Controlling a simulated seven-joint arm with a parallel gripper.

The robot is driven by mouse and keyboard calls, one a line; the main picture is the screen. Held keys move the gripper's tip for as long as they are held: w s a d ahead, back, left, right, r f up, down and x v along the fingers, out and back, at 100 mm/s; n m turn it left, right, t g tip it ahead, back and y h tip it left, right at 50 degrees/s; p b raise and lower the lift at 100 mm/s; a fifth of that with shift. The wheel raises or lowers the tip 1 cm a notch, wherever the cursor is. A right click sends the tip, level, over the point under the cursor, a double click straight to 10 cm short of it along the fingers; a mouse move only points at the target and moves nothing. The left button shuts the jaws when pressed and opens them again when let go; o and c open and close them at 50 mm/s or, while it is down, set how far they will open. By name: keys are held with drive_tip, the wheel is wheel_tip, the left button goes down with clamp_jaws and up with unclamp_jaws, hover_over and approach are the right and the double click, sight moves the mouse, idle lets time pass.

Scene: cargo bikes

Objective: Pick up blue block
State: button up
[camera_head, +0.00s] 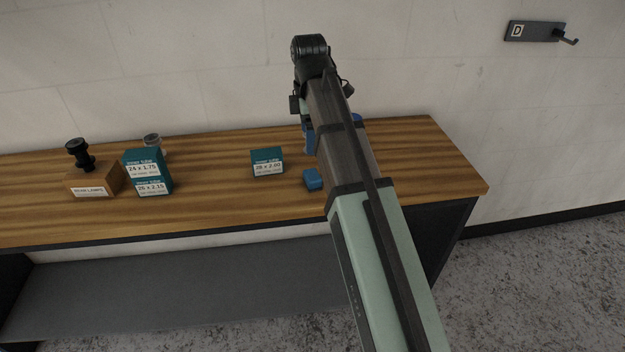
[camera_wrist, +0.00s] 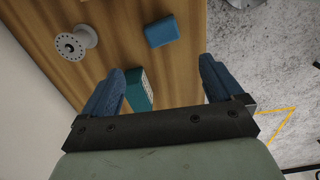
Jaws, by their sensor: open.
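The blue block (camera_head: 313,179) lies on the wooden bench top, just left of my arm in the head view. In the wrist view the blue block (camera_wrist: 162,31) shows ahead of my fingertips, between their lines and apart from both. My gripper (camera_wrist: 163,66) is open, with its two blue fingers spread and nothing held. In the head view my arm hides most of the gripper, and a blue finger shows at its left side, above and beyond the block.
A teal inner-tube box (camera_head: 267,162) stands left of the block. Two stacked teal boxes (camera_head: 148,172), a brown carton (camera_head: 95,180) and a black part (camera_head: 79,153) stand farther left. A grey flanged hub (camera_wrist: 78,42) shows in the wrist view. The bench's right end (camera_head: 455,180) is clear.

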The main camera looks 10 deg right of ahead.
sight(312, 174)
wheel_tip(312, 174, down, 9)
drive_tip(key=shift+r+n, duration=0.2)
drive_tip(key=shift+n, duration=0.9)
drive_tip(key=shift+s+d+f, duration=0.15)
drive_tip(key=shift+f, duration=1.15)
drive_tip(key=shift+s+d+f, duration=0.1)
drive_tip(key=shift+d+f, duration=0.05)
drive_tip(key=shift+f, duration=1.15)
drive_tip(key=c, duration=1)
